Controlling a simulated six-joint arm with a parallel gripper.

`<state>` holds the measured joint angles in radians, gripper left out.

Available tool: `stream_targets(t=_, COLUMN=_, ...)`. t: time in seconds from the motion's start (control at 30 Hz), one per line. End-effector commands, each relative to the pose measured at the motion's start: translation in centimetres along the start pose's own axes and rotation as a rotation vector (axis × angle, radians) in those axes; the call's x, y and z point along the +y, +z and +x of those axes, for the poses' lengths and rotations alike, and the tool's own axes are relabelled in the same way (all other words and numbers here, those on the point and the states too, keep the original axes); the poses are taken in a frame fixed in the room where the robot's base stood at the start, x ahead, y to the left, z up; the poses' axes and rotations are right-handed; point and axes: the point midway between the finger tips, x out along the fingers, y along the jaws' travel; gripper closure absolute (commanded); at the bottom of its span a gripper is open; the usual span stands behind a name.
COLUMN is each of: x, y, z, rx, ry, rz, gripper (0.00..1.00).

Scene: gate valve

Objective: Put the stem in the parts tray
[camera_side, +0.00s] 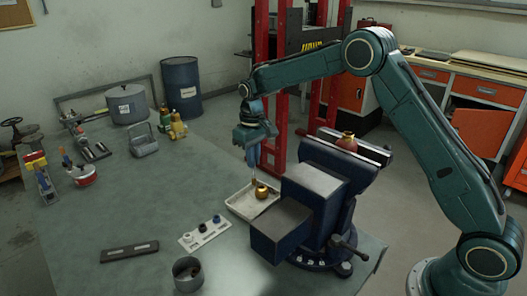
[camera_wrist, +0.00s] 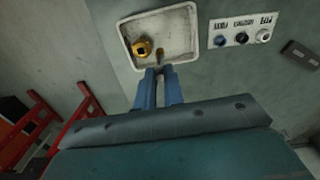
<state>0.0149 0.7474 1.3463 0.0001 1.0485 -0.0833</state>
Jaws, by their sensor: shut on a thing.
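My gripper (camera_side: 254,165) points down above the parts tray (camera_side: 236,207), its fingers shut on the stem (camera_side: 254,181), a thin piece hanging below the fingertips. In the wrist view my gripper's blue fingers (camera_wrist: 158,72) are close together, with the brownish stem (camera_wrist: 160,54) at their tips, seen against the tray. The white parts tray also shows in the wrist view (camera_wrist: 186,50). A brass part (camera_side: 262,193) sits in the tray; it also shows in the wrist view (camera_wrist: 142,47). Whether the stem touches the tray floor I cannot tell.
A blue vise (camera_side: 312,190) stands right beside the tray and holds a red and brass valve body (camera_side: 347,141). A white labelled holder (camera_side: 205,234), a dark bar (camera_side: 130,252) and a round metal cup (camera_side: 187,274) are in front.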

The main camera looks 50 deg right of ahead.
Motion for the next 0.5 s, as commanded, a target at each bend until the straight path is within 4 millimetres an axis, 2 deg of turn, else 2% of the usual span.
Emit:
stream_targets(t=0.03, x=0.0, y=0.0, z=0.9, rx=-0.003, ry=0.0, rz=0.0, gripper=1.0)
stream_targets(t=0.2, x=0.0, y=0.0, z=2.6, rx=-0.001, ry=0.0, rz=0.0, gripper=1.0)
stream_targets(t=0.5, x=0.0, y=0.0, z=3.2, rx=0.0, ry=0.0, rz=0.0, gripper=1.0)
